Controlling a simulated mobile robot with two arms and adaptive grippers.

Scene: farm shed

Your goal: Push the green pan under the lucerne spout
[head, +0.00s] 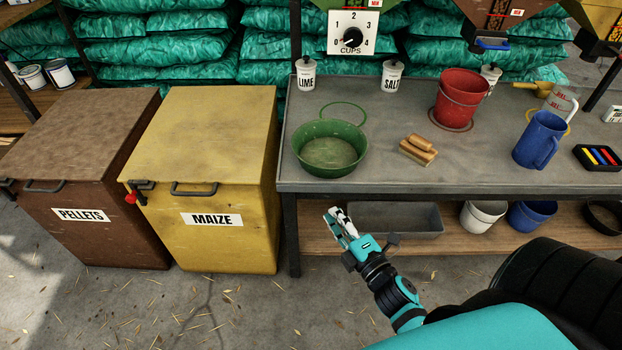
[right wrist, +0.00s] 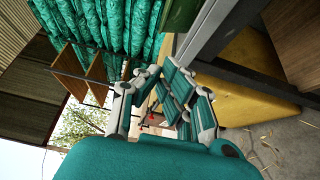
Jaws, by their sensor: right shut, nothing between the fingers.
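The green pan (head: 348,132) stands upright and looks empty, near the front left corner of the grey bench. A thin green ring (head: 344,102) is marked on the bench just behind it; the pan's back rim hides its near edge. A green hopper (head: 318,4) shows partly above the cups dial; its spout and any lucerne label are not visible. My right gripper (head: 337,222) is shut and empty, in front of the bench and below its top edge, apart from the pan. Its fingers fill the middle of the right wrist view (right wrist: 178,95). My left gripper is not in view.
LIME (head: 306,74) and SALT (head: 392,76) jars stand at the back. The MAIZE bin (head: 205,130) is left of the bench. The bench between pan and brush is clear.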

